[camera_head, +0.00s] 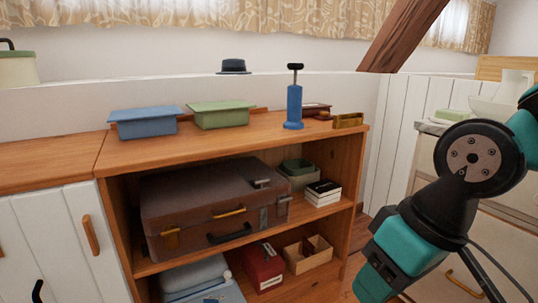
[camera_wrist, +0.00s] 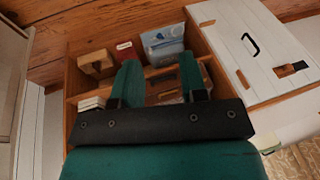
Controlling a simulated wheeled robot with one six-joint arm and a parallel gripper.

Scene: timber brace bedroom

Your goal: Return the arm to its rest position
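My arm (camera_head: 450,190), teal and black, reaches in from the right side of the head view, in front of the white drawer unit. Its lower end runs towards the bottom edge, and the fingertips do not show clearly there. In the wrist view my gripper (camera_wrist: 159,66) has its two green fingers spread apart. I see nothing held between them. Beyond the fingers the wooden shelf unit (camera_wrist: 72,85) shows turned upside down, with part of its contents hidden behind the fingers.
The wooden shelf (camera_head: 230,145) carries a blue box (camera_head: 148,123), a green box (camera_head: 221,115) and a blue pump-like bottle (camera_head: 294,108). Below are a brown suitcase (camera_head: 200,205), a red box (camera_head: 262,266) and an open wooden box (camera_head: 307,254). A white drawer unit (camera_head: 425,175) stands right.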

